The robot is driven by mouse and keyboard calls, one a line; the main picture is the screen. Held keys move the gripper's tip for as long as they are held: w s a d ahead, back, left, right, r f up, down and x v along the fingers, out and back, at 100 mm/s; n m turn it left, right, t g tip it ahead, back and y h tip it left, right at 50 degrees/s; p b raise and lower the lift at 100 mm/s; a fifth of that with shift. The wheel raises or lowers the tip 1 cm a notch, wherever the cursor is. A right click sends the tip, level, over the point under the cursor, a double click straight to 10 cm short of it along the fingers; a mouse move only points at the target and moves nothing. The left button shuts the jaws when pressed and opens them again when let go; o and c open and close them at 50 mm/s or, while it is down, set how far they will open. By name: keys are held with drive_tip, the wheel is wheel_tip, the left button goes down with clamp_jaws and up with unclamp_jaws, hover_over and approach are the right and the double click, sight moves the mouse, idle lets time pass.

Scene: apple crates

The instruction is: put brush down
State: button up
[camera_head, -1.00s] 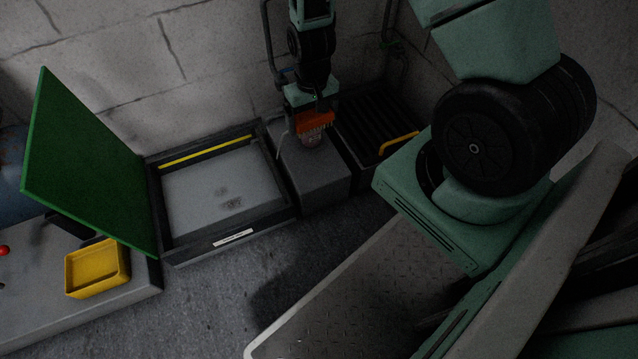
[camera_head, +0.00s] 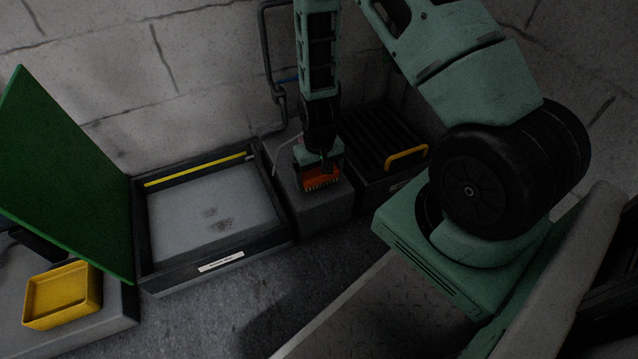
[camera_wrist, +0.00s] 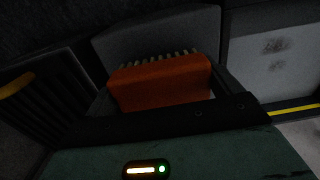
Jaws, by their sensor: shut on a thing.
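The brush has an orange body with a row of pale bristles. In the head view the brush (camera_head: 322,178) is in my gripper (camera_head: 320,170), bristles down, low over the grey block between the tray and the slatted box. In the wrist view the brush (camera_wrist: 160,82) fills the space between the fingers of my gripper (camera_wrist: 165,95), which is shut on it. The grey block (camera_head: 322,212) shows in front of and below the brush. I cannot tell whether the bristles touch its top.
A shallow framed tray (camera_head: 165,281) with dark smudges on its pale floor lies to the left, its green lid (camera_head: 65,175) raised. A dark slatted box (camera_head: 385,150) with a yellow handle (camera_head: 407,158) stands to the right. A yellow dish (camera_head: 62,297) sits at the lower left.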

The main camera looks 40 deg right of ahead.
drive_tip(key=shift+f+b, duration=0.3)
drive_tip(key=shift+f, duration=0.7)
drive_tip(key=shift+f, duration=0.2)
drive_tip(key=o, duration=0.7)
drive_tip(key=shift+o, duration=0.2)
